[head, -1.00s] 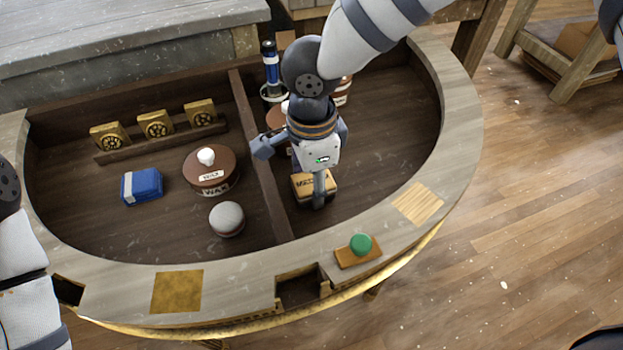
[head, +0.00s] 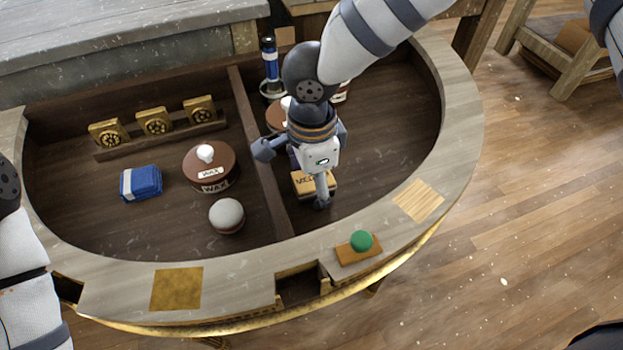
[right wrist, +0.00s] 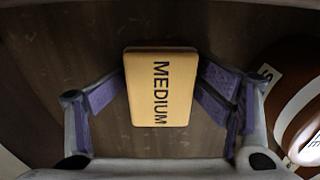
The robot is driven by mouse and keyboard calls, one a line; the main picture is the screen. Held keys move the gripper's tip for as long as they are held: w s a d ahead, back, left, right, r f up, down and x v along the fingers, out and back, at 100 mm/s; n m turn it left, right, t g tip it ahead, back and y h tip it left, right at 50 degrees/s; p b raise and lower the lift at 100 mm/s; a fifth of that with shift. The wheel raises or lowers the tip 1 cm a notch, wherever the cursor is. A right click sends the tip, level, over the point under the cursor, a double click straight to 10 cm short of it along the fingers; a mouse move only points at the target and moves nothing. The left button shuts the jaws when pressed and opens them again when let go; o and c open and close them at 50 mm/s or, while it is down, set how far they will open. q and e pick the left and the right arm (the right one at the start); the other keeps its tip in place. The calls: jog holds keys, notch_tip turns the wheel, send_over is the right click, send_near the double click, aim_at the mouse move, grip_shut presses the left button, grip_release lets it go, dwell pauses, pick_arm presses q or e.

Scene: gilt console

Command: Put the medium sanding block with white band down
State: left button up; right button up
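The medium sanding block (head: 301,188) is a tan-orange block lettered MEDIUM, low in the right compartment of the curved console. It fills the middle of the right wrist view (right wrist: 160,88), lettered face toward the camera. No white band shows on that face. My right gripper (head: 319,194) points down over it. In the right wrist view the purple finger pads meet its two sides, so the gripper is shut on it. Whether its underside touches the compartment floor is hidden. My left gripper is out of view; only part of that arm shows at the left edge.
A divider (head: 258,165) separates the compartments. A wax tin (head: 209,170), a blue block (head: 141,183) and a grey-topped round item (head: 227,215) lie left of it. A blue-labelled bottle (head: 269,62) stands behind my gripper.

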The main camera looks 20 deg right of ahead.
aim_at(311, 179)
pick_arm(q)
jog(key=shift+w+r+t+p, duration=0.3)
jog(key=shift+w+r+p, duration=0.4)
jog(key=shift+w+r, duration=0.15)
pick_arm(e)
notch_tip(311, 179, up, 13)
jog(key=shift+r, duration=0.2)
